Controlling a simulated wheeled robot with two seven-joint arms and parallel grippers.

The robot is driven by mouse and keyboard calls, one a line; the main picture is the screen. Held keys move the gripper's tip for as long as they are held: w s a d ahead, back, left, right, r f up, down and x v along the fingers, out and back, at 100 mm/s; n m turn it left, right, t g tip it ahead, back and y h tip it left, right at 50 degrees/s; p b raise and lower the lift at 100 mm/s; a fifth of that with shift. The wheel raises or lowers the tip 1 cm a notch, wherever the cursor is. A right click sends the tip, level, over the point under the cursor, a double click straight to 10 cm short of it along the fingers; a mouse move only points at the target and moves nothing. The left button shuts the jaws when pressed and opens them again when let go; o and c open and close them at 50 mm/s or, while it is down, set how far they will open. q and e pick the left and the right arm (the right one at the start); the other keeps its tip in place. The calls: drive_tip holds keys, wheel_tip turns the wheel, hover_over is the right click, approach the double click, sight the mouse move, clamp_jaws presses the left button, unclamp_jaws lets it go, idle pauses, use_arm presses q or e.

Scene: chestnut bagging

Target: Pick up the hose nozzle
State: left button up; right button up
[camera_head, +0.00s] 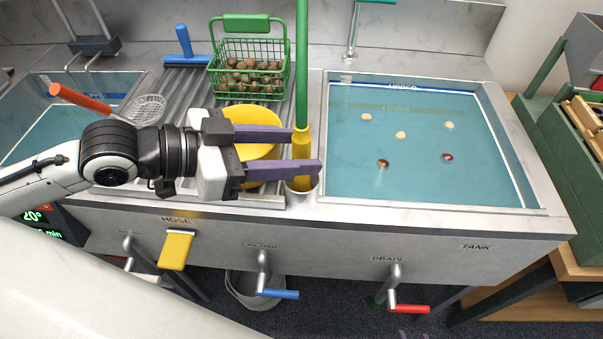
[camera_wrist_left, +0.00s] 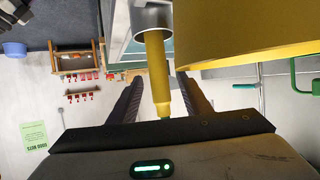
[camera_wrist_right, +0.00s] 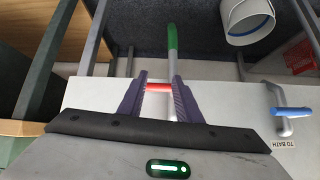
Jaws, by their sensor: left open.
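The hose nozzle (camera_head: 302,143) is yellow, with the green hose rising from its top. It stands upright with its lower end in a grey metal holder (camera_head: 314,194) at the counter's front edge. My left gripper (camera_head: 309,150) is open, its two purple fingers level at the nozzle. In the left wrist view the nozzle (camera_wrist_left: 159,75) lies between the spread fingers, with a gap on each side. My right gripper (camera_wrist_right: 158,77) is open and empty in its wrist view, low at the counter front. The red drain lever (camera_wrist_right: 158,87) shows between its fingers; contact cannot be told.
A yellow bowl (camera_head: 262,150) sits behind my left gripper. A green basket of chestnuts (camera_head: 216,78) stands at the back. The right water tank (camera_head: 335,140) holds several floating chestnuts. A red-handled skimmer (camera_head: 80,98) lies at the left. A yellow hose lever (camera_head: 176,250) is on the counter front.

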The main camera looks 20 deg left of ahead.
use_arm(q)
drive_tip(key=b+x, duration=0.1)
drive_tip(key=x, duration=0.4)
drive_tip(key=shift+w+d+f, duration=0.1)
drive_tip(key=shift+w+d, duration=0.1)
clamp_jaws()
idle(0.3)
